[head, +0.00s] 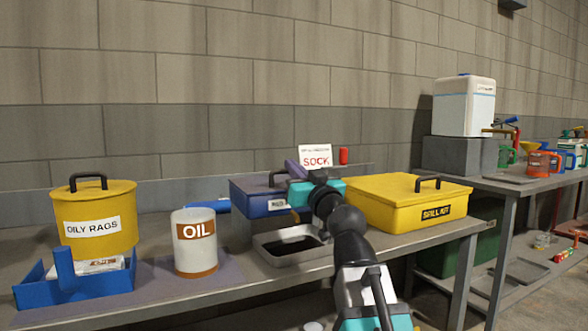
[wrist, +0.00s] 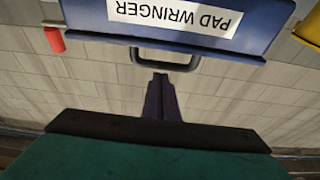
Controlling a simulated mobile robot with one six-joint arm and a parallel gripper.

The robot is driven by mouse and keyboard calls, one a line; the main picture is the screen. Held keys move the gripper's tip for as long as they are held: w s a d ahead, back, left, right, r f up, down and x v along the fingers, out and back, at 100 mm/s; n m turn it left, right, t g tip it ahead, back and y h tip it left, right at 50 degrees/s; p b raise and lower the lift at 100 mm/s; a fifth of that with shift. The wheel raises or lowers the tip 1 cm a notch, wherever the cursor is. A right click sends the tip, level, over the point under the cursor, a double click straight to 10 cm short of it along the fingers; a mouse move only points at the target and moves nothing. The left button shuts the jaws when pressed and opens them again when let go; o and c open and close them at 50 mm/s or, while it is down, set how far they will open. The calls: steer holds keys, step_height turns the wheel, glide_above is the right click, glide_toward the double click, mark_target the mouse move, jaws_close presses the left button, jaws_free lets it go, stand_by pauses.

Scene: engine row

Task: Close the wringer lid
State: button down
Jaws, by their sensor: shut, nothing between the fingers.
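The blue pad wringer (head: 250,197) stands at the back of the bench, partly hidden behind my arm. Its white label reads PAD WRINGER upside down in the wrist view, where the blue body (wrist: 90,18) fills the top. A dark handle (wrist: 165,63) stands on its lid (wrist: 185,43). The lid looks low over the body, but I cannot tell whether it is fully down. My gripper (head: 293,168), with purple fingers, is shut and empty. In the wrist view its fingertips (wrist: 160,80) appear just beside the handle; contact is unclear.
A yellow spill kit (head: 390,208) stands to the right and a grey tray (head: 262,246) in front. An OIL can (head: 195,255), a yellow OILY RAGS bin (head: 95,205) and a blue tray (head: 35,290) stand left. Behind are a SOCK sign (head: 316,155) and red cylinder (head: 343,156).

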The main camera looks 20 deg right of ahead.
steer(key=r+b+v, duration=0.1)
steer(key=b+v, duration=0.5)
steer(key=v, duration=0.3)
steer(key=shift+s, duration=0.4)
stand_by(0.6)
steer(key=shift+d+f, duration=0.15)
stand_by(0.5)
